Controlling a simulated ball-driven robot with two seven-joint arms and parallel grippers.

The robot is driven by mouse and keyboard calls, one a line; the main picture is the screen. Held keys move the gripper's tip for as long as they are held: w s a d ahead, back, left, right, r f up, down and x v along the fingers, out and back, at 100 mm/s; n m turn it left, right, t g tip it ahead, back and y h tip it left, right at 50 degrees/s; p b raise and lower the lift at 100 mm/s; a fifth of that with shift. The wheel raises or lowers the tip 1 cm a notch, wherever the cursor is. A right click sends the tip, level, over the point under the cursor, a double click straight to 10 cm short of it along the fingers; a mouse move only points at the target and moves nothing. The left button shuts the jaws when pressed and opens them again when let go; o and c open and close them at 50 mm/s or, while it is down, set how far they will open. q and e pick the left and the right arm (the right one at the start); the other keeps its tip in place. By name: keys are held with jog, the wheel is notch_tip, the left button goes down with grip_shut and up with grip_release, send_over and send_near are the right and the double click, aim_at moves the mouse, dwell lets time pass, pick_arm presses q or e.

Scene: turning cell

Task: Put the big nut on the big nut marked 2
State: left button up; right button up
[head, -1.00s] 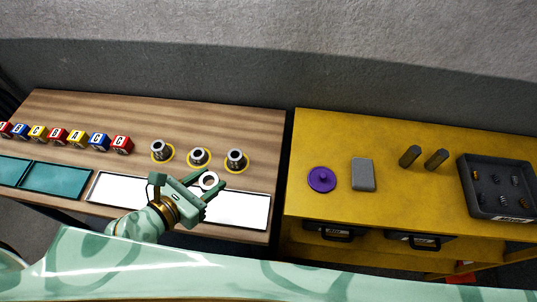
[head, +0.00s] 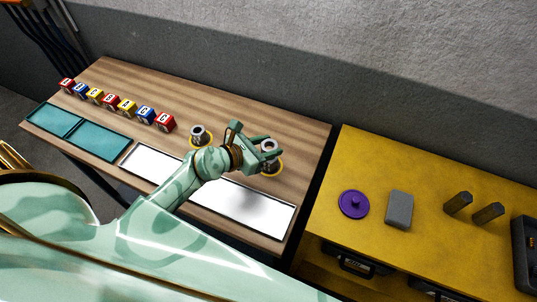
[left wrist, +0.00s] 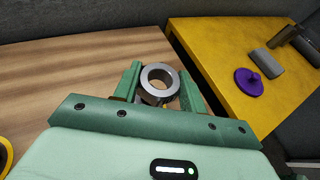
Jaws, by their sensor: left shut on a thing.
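My left gripper (head: 262,150) is shut on the big nut (left wrist: 160,83), a grey metal ring with a wide round hole. In the left wrist view the ring sits between the two green fingertips, hole facing up. In the head view it is at the right-hand metal piece (head: 270,160), which stands in a yellow ring; whether they touch I cannot tell. The left metal piece (head: 199,134) stands in its own yellow ring. The middle one is hidden behind my gripper. I cannot read any number marks. My right gripper is not in view.
Lettered cubes (head: 110,103) stand in a row at the left on the wooden table (head: 290,120). Teal trays (head: 95,141) and white panels (head: 245,207) lie along its front. A yellow bench (head: 440,250) at the right holds a purple knobbed disc (head: 353,204) and a grey block (head: 399,209).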

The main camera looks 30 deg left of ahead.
pick_arm(q)
jog(key=f+b, duration=0.1)
jog(key=f, duration=0.1)
jog(key=f+b, duration=0.1)
jog(key=f, duration=0.1)
jog(key=shift+w, duration=0.4)
jog(key=shift+r, duration=0.1)
jog(key=o, duration=0.7)
jog(key=shift+s, duration=0.1)
jog(key=o, duration=0.4)
